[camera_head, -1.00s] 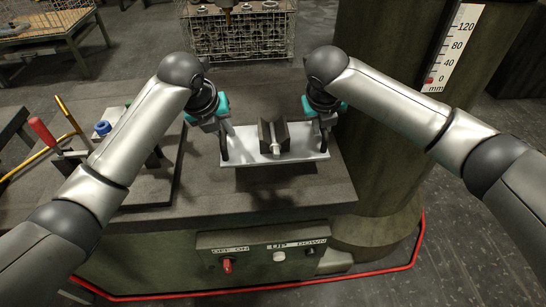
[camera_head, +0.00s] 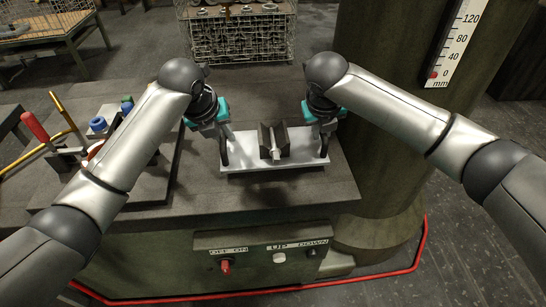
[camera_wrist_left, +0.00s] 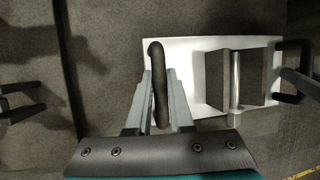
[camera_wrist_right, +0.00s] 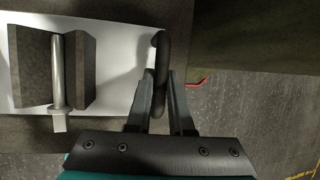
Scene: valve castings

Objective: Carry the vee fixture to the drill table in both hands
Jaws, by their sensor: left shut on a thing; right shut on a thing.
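The vee fixture is a white plate (camera_head: 245,163) with a dark vee block (camera_head: 274,141), a pale rod in its groove, and a dark upright handle at each end. It is level above the dark drill table (camera_head: 225,205); I cannot tell if it touches. My left gripper (camera_head: 224,146) is shut on the left handle (camera_wrist_left: 158,85). My right gripper (camera_head: 324,141) is shut on the right handle (camera_wrist_right: 161,70). The block also shows in the right wrist view (camera_wrist_right: 30,70).
A thick column (camera_head: 375,150) with a millimetre scale (camera_head: 455,45) stands at the right. A wire basket (camera_head: 240,40) is behind. A switch panel (camera_head: 265,255) is on the front.

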